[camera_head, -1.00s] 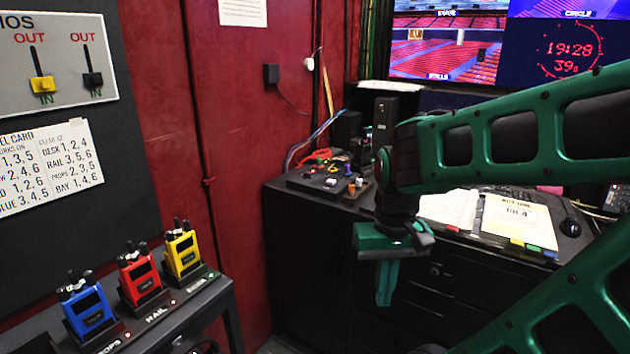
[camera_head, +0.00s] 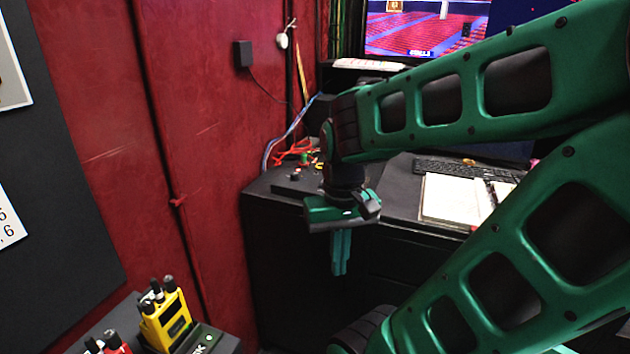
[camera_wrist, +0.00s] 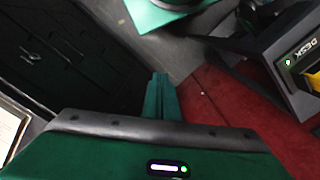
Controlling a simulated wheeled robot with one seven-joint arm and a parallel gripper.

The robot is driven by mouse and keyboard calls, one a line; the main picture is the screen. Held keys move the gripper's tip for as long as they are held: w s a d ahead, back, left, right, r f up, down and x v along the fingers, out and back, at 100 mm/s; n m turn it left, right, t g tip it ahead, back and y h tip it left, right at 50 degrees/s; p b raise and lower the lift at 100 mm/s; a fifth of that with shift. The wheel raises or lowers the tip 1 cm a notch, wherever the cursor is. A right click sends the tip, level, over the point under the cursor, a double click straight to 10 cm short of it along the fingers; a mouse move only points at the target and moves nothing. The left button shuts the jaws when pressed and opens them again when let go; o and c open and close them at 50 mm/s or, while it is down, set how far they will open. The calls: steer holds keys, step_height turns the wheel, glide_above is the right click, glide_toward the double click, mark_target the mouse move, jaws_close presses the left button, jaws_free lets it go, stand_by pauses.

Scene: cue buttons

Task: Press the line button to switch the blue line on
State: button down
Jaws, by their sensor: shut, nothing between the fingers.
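My gripper (camera_head: 340,270) hangs fingers down in front of the black desk (camera_head: 285,235), its green fingers together and empty. In the wrist view the shut fingers (camera_wrist: 160,88) point away over the floor beside the dark cabinet front. A black control panel (camera_head: 293,186) with small knobs or buttons sits on the desk's left end, behind and above my fingertips. My arm and gripper hide part of the panel. I cannot tell which control is the line button. The screen (camera_head: 425,28) at the back shows red rows of seats, and my arm covers part of it.
A yellow radio (camera_head: 167,318) stands in a rack (camera_head: 212,341) at the lower left, with a red radio (camera_head: 108,343) beside it. An open book (camera_head: 455,198) and a keyboard (camera_head: 455,168) lie on the desk's right.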

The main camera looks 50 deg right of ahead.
steer(key=shift+s, duration=0.1)
steer(key=w+d+r+m+t, duration=0.1)
steer(key=w+d+r+t, duration=0.3)
steer(key=w+d, duration=0.8)
steer(key=w+d+r+m+t, duration=0.2)
steer(key=w+d+r+t, duration=0.3)
steer(key=w+d, duration=0.8)
step_height(320, 180, up, 3)
steer(key=shift+f+h, duration=0.1)
steer(key=shift+h, duration=0.2)
steer(key=shift+d+f, duration=0.1)
steer(key=shift+f, duration=0.05)
steer(key=shift+f, duration=4.3)
steer(key=shift+f, duration=0.35)
